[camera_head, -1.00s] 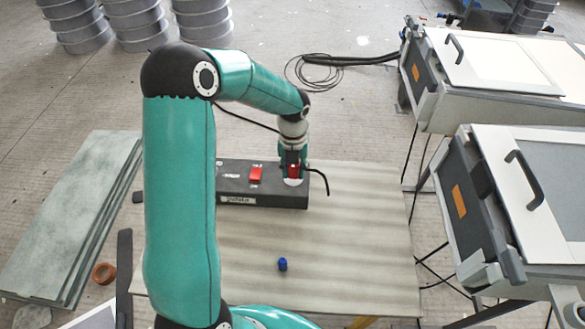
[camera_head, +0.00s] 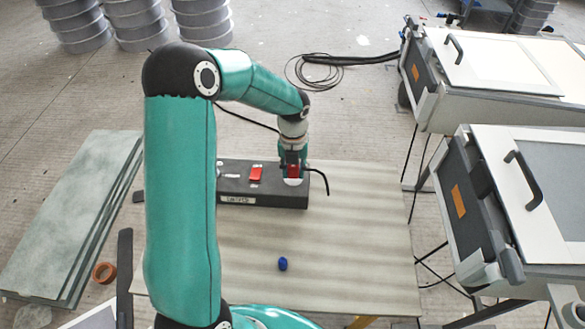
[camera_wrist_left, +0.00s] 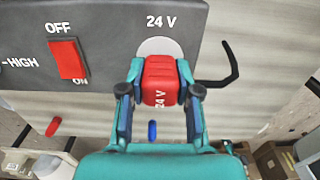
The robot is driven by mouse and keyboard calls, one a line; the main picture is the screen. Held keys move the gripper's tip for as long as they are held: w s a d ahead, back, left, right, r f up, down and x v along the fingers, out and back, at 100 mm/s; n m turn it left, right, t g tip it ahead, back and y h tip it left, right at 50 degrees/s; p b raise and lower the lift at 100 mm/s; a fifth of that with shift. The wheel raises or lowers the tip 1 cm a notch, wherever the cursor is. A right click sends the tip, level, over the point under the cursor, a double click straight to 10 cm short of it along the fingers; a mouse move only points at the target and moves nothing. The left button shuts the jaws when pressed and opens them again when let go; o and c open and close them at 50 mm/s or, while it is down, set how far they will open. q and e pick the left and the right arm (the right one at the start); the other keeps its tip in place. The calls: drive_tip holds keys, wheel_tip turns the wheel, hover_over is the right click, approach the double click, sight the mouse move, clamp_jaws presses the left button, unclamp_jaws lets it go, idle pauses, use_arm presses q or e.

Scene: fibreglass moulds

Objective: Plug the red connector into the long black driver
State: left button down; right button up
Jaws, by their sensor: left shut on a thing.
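The long black driver (camera_head: 240,193) lies on the pale board, its left part hidden behind my left arm. It has a red switch (camera_head: 256,174), which also shows in the left wrist view (camera_wrist_left: 68,60) between OFF and ON. My left gripper (camera_head: 292,165) is shut on the red connector (camera_wrist_left: 160,82), which is marked 24 V. The connector is over the light round patch (camera_wrist_left: 160,46) under the driver's 24 V label, at its right end. I cannot tell whether it is seated or just above. My right gripper is not in view.
A small blue cylinder (camera_head: 283,264) stands on the board (camera_head: 350,240) in front of the driver. A black cable (camera_head: 326,184) curves off the driver's right end. White-lidded machines (camera_head: 500,190) stand at the right; grey-green slabs (camera_head: 70,215) lie at the left.

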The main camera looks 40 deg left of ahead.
use_arm(q)
drive_tip(key=shift+f, duration=0.6)
idle(0.5)
drive_tip(key=c, duration=0.7)
unclamp_jaws()
drive_tip(key=shift+c, duration=0.2)
wheel_tip(320, 180, up, 12)
